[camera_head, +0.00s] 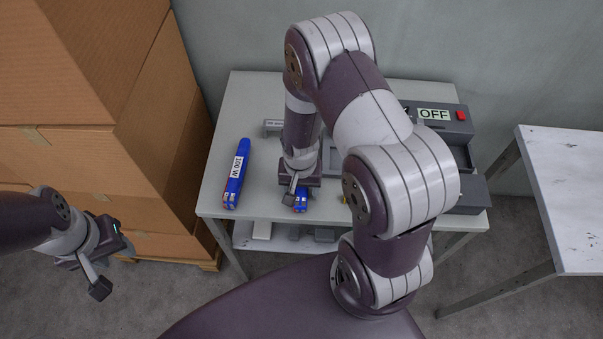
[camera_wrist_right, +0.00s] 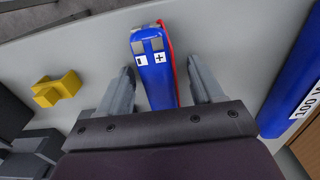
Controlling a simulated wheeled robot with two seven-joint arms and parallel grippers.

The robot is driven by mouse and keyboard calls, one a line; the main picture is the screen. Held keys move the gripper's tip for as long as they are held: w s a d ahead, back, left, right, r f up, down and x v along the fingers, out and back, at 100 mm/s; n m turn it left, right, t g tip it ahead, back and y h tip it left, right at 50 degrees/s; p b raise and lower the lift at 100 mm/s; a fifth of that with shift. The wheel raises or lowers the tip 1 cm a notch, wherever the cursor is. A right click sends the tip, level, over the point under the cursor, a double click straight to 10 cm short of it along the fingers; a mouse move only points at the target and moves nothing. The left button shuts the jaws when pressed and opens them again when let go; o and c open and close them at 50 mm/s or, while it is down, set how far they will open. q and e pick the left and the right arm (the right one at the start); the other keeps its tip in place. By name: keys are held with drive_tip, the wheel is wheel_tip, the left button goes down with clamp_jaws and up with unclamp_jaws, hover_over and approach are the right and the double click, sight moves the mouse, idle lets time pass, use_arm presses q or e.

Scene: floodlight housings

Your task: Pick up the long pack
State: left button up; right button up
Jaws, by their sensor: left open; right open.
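A long blue pack marked 100 W (camera_head: 237,174) lies on the left of the grey table, and it also shows at the right edge of the right wrist view (camera_wrist_right: 305,70). A second blue pack (camera_head: 301,199) is mostly hidden under my right arm, so I cannot tell its full length. In the right wrist view this second pack (camera_wrist_right: 153,62), with minus and plus marks and a red edge, lies between my right gripper's fingers. My right gripper (camera_head: 297,190) is open, with a finger on either side of it. My left gripper (camera_head: 112,264) is open and empty, left of the table.
A grey housing (camera_head: 460,128) with an OFF label and red button stands at the table's back right. A yellow piece (camera_wrist_right: 57,90) lies beside the second pack. Cardboard boxes (camera_head: 150,120) stack at the left. Another table (camera_head: 570,190) stands at the right.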

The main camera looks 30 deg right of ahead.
drive_tip(key=shift+d, duration=0.15)
drive_tip(key=shift+s, duration=0.1)
drive_tip(key=c, duration=1)
drive_tip(key=shift+c, duration=0.5)
drive_tip(key=shift+r, duration=0.1)
drive_tip(key=shift+r, duration=0.35)
drive_tip(key=r, duration=0.3)
drive_tip(key=shift+s+a+r, duration=0.25)
drive_tip(key=shift+r, duration=0.15)
drive_tip(key=s+a+r, duration=0.4)
drive_tip(key=s+r, duration=0.2)
drive_tip(key=s, duration=0.4)
drive_tip(key=shift+a+r+p, duration=0.15)
drive_tip(key=shift+a+p, duration=0.25)
drive_tip(key=shift+p, duration=0.05)
